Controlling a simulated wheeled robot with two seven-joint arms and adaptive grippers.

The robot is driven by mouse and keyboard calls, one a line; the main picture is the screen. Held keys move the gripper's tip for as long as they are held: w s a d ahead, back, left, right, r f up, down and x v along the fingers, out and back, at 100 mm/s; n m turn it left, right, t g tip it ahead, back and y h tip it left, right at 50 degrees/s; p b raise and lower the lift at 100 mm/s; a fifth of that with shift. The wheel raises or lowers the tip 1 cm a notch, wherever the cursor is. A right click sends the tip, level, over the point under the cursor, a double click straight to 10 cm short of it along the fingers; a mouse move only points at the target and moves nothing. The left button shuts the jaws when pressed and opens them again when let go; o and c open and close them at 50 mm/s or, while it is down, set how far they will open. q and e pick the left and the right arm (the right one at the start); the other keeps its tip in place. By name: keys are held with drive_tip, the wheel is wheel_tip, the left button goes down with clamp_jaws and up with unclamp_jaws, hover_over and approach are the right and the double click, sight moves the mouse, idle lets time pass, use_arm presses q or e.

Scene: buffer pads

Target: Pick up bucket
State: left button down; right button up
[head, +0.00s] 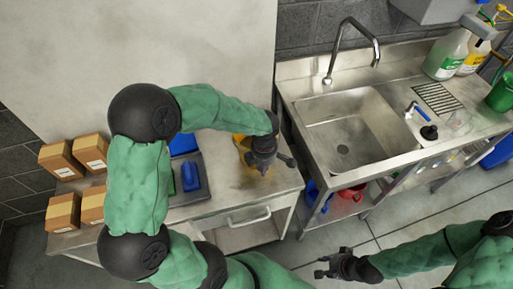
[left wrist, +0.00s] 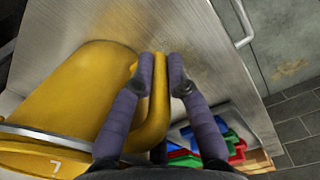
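In the head view the bucket (head: 240,143) shows only as a yellow patch on the metal counter, mostly hidden by my left gripper (head: 262,162). My right gripper (head: 333,265) is empty over the floor at the lower right, with its fingers apart.
Brown boxes (head: 62,212) and blue bins (head: 190,175) stand left on the counter (head: 255,190). A sink (head: 350,135) is to the right. A blue bucket (head: 313,196) and a red bucket (head: 352,191) sit below it; a green bucket (head: 501,95) and bottles stand far right.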

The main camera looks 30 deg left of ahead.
use_arm(q)
drive_tip(key=shift+w+r, duration=0.1)
drive_tip(key=shift+r, duration=0.05)
drive_tip(key=shift+r+p, duration=0.4)
drive_tip(key=shift+r, duration=1.2)
drive_tip(key=s+d+r+p, duration=0.1)
drive_tip(key=s+d+r, duration=0.1)
drive_tip(key=s+r, duration=0.2)
drive_tip(key=s+d+r+p, duration=0.1)
drive_tip(key=s+d+r, duration=0.1)
drive_tip(key=s+r, duration=0.3)
drive_tip(key=shift+s+d+r, duration=0.3)
drive_tip(key=shift+s+d, duration=0.05)
drive_tip(key=shift+s, duration=1.7)
